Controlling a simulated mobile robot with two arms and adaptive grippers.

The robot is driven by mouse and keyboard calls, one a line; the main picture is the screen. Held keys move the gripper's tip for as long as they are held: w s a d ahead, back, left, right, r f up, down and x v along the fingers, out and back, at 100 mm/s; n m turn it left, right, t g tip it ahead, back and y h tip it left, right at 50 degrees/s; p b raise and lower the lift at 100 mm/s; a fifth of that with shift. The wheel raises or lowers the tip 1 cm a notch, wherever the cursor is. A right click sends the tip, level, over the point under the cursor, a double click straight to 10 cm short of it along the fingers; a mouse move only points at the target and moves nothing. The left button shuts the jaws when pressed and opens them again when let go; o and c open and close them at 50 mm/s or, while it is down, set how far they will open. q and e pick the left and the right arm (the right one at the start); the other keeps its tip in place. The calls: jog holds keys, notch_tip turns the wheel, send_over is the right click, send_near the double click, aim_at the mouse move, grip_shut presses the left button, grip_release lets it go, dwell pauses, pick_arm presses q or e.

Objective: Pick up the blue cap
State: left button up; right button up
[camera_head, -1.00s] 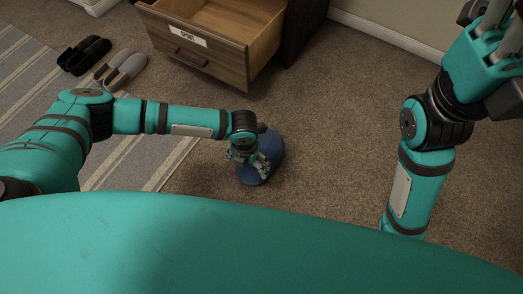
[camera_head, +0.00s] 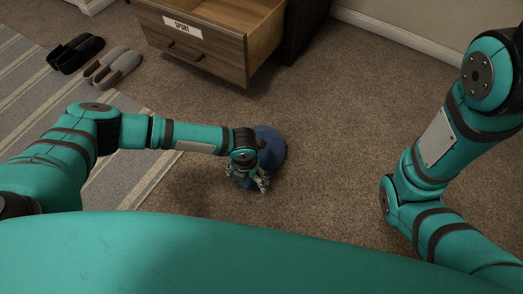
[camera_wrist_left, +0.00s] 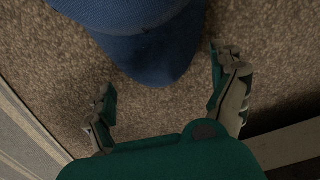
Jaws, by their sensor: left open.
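The blue cap (camera_head: 271,147) lies on the brown carpet in front of the open drawer, partly hidden by my left wrist in the head view. In the left wrist view the cap (camera_wrist_left: 160,52) is at the top, with its brim pointing down toward the space between my fingers. My left gripper (camera_head: 254,184) is open and empty, its fingers pointing down at the near side of the cap. In the left wrist view the two fingers (camera_wrist_left: 163,90) stand apart on either side of the brim tip. My right arm is at the right, and its gripper is out of the picture.
An open wooden drawer (camera_head: 189,46) labelled SPORT stands at the top. Black slippers (camera_head: 76,53) and grey slippers (camera_head: 113,66) lie at the upper left near a striped rug (camera_head: 32,104). Carpet (camera_head: 330,130) to the right of the cap is clear.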

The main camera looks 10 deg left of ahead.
pick_arm(q)
notch_tip(320, 180, down, 3)
jog(key=shift+r+b, duration=0.1)
jog(key=shift+b, duration=0.6)
jog(key=shift+r, duration=0.1)
jog(key=c, duration=1.3)
